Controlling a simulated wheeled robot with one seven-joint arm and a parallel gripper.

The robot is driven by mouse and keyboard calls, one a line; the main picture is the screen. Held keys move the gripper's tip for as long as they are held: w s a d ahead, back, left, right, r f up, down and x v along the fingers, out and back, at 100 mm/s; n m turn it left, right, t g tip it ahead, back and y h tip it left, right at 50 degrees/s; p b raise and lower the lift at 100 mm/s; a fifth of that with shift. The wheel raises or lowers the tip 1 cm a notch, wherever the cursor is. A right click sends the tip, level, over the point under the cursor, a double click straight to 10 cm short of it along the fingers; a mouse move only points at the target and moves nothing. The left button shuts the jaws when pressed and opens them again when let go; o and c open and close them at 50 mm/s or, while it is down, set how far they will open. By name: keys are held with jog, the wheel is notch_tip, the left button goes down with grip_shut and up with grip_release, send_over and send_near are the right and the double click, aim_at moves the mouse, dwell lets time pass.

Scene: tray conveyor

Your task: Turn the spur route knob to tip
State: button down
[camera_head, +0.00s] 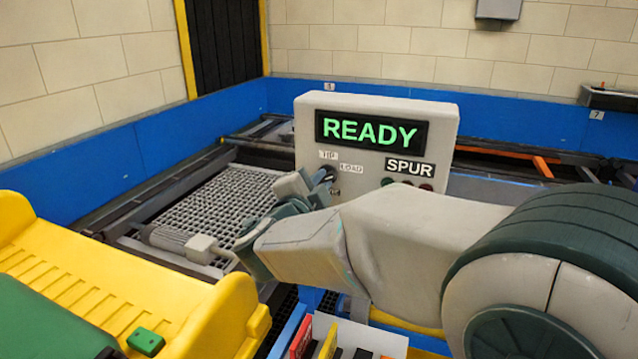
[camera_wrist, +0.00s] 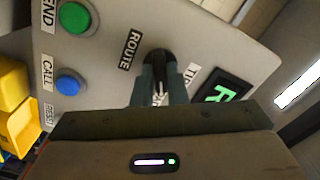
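The spur control box (camera_head: 380,110) is light grey, with a lit green READY display (camera_head: 370,131) and a SPUR label (camera_head: 408,168). The black route knob (camera_wrist: 158,55) sits between the ROUTE label (camera_wrist: 130,50) and the partly hidden TIP label (camera_wrist: 191,76) in the wrist view. My gripper (camera_wrist: 160,78) is at the knob, its two fingers close together on either side of it. The fingers cover much of the knob, so its pointing direction is hard to tell. In the head view the TIP label (camera_head: 328,155) and LOAD label (camera_head: 351,169) show above my gripper.
A green button (camera_wrist: 75,18) and a blue button (camera_wrist: 67,85) are on the same panel. A grated conveyor (camera_head: 225,205) lies behind my gripper. A yellow machine housing (camera_head: 110,270) stands at the left front. Coloured folders (camera_head: 310,340) stand below my arm.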

jog(key=shift+r+n, duration=0.1)
jog(key=shift+n, duration=0.3)
jog(key=n+p, duration=0.7)
jog(key=n, duration=0.4)
dwell(0.5)
jog(key=c, duration=1.4)
grip_release()
jog(key=shift+c, duration=0.2)
